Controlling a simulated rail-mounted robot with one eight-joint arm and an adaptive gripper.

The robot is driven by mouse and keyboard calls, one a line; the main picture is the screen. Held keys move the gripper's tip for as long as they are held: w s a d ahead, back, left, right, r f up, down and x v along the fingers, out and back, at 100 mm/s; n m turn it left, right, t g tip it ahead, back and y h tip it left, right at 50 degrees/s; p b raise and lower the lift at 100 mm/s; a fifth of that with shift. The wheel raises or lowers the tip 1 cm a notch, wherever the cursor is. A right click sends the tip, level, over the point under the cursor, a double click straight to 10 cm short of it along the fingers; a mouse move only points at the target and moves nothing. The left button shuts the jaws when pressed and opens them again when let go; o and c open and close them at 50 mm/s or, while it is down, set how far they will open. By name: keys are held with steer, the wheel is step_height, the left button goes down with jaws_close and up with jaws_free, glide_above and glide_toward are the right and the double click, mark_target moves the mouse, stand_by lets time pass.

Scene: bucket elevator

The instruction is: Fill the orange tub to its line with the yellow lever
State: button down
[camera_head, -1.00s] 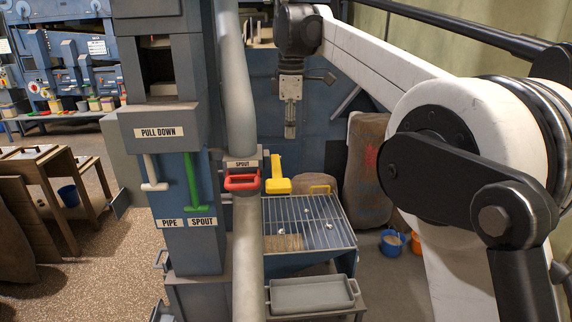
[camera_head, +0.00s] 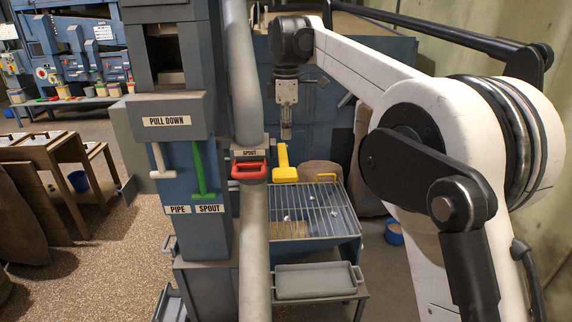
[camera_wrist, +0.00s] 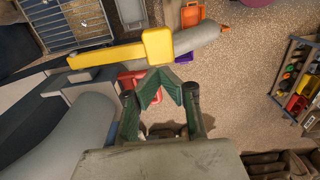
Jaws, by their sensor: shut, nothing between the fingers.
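The yellow lever (camera_head: 285,170) sticks out beside the pipe, above the grated hopper. In the wrist view its long bar and square end block (camera_wrist: 158,45) lie just past my fingertips. My gripper (camera_head: 287,136) points down above and behind the lever in the head view. In the wrist view my gripper (camera_wrist: 157,75) is shut and empty, its fingertips close to the end block; whether they touch it I cannot tell. An orange container (camera_wrist: 192,14) shows at the top of the wrist view, perhaps the orange tub. Its line and contents cannot be made out.
A red spout handle (camera_head: 249,171) sits on the pipe left of the lever. White and green (camera_head: 201,180) pull-down handles hang further left. The grated hopper (camera_head: 352,223) and a grey tray (camera_head: 315,281) lie below. A blue bucket (camera_head: 394,236) stands at right.

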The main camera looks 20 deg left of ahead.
mark_target(286, 172)
step_height(286, 172, down, 10)
steer(key=shift+f+p, duration=0.2)
steer(key=shift+p, duration=0.8)
